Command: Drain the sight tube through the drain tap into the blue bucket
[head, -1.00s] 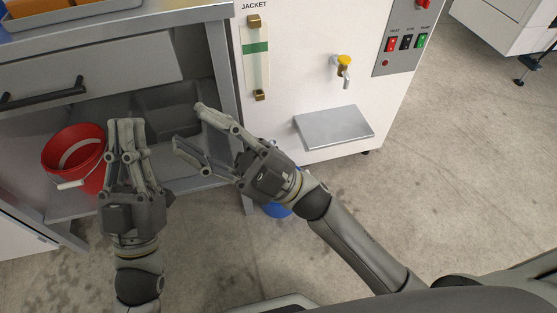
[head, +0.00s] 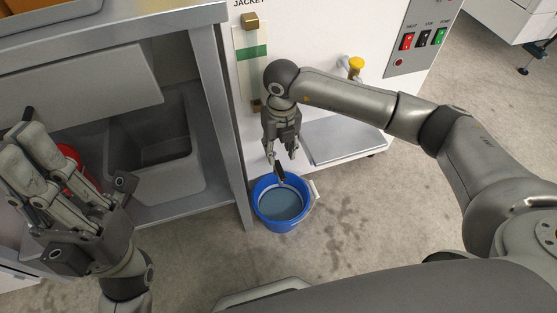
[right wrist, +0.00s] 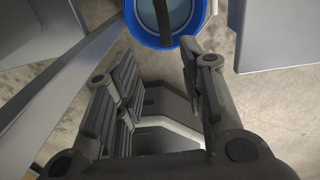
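The blue bucket (head: 282,222) stands upright on the floor by the cabinet leg, with grey-blue liquid or a pale bottom inside. Its rim also shows in the right wrist view (right wrist: 140,34). A dark strip, perhaps its handle, crosses its opening. My right gripper (head: 281,155) points down just above the bucket's back rim, open, its fingers apart. The sight tube (head: 252,70), with a green band, is on the white machine front. The drain tap (head: 356,64) has a yellow handle; my right arm hides its spout. My left gripper (head: 32,150) is at the left; its opening is unclear.
A red bucket (head: 69,152) is mostly hidden behind my left gripper. A grey metal ledge (head: 345,142) juts out under the tap. Switches are on a grey panel (head: 420,45). The floor right of the blue bucket is clear.

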